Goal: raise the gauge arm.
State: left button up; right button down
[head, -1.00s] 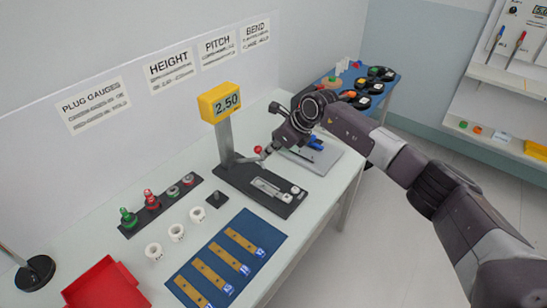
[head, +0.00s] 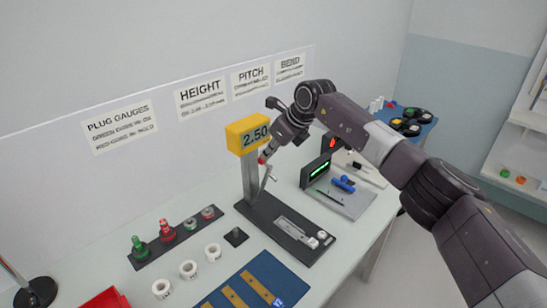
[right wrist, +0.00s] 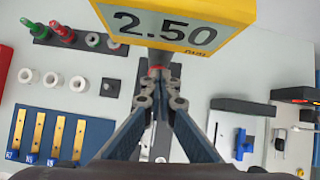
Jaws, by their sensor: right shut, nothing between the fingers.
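The height gauge stands on a black base (head: 262,218), with a grey post (head: 249,178) and a yellow display head (head: 240,143) reading 2.50. Its lever arm (head: 265,182) slants steeply up from beside the post, with a red knob (head: 262,159) at its top, just below the display. My right gripper (head: 268,152) is at the knob, pointing down and left. In the right wrist view the gripper (right wrist: 160,88) has its fingertips together, and the red knob (right wrist: 153,71) shows just beyond them, partly hidden. The fingers hold nothing between them. My left gripper is not in view.
Plug gauges (head: 166,230), white rings (head: 188,269) and a blue mat (head: 228,285) with brass strips lie left and in front. A grey plate (head: 345,200) with a blue tool and a black box (head: 315,170) stand right of the gauge.

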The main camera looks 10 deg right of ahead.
jog(key=shift+a, duration=0.1)
dwell(0.5)
jog(key=shift+w+r+p, duration=0.1)
jog(key=shift+r+p, duration=0.25)
jog(key=shift+r, duration=0.3)
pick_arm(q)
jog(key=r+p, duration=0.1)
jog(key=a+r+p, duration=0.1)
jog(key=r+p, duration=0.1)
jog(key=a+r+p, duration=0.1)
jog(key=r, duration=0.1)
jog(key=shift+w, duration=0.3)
pick_arm(e)
notch_tip(320, 180, up, 9)
jog(key=shift+f, duration=0.15)
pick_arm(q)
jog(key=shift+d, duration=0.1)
pick_arm(e)
jog(key=shift+d, duration=0.2)
